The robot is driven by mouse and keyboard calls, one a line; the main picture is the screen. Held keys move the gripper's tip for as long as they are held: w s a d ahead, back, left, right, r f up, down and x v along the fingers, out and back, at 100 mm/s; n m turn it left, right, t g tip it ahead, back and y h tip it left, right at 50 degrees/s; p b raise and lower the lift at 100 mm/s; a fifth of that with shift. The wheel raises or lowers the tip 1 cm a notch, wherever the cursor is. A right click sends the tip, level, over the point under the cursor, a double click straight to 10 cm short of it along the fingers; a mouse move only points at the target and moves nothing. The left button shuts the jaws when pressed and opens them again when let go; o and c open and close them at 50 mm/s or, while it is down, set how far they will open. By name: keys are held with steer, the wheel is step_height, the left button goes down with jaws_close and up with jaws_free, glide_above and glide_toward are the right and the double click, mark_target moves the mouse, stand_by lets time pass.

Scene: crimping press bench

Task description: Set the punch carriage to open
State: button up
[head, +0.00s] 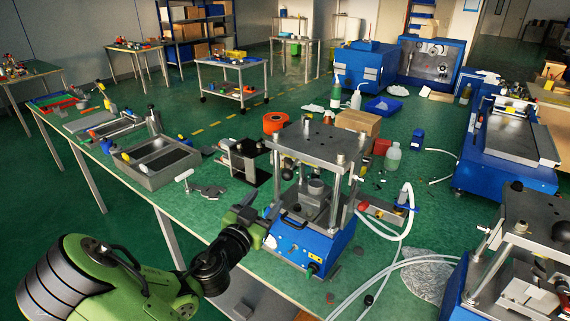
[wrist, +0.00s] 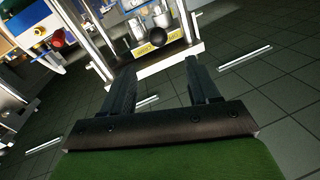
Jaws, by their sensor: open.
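A press with a blue base (head: 308,247), steel posts and a top plate stands on the green bench in the head view. A dark round knob (head: 287,173) shows between its posts. In the wrist view a black ball knob (wrist: 157,38) sits ahead of my fingers, in front of metal cylinders and between two yellow labels (wrist: 143,49). I take this to be the punch carriage's knob; its setting cannot be told. My gripper (wrist: 159,67) is open and empty, its fingertips apart and short of the knob. In the head view my gripper (head: 258,221) is just left of the press.
A grey tray (head: 155,177), a dark bracket (head: 243,160) and a T-handled tool (head: 186,177) lie left of the press. An orange spool (head: 275,122) and a bottle (head: 393,158) stand behind it. White hoses (head: 395,267) run along its right.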

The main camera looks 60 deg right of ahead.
mark_target(285, 178)
steer(key=d+p, duration=0.6)
steer(key=d, duration=0.7)
steer(key=shift+w+d+f, duration=0.1)
steer(key=shift+d, duration=0.2)
jaws_close()
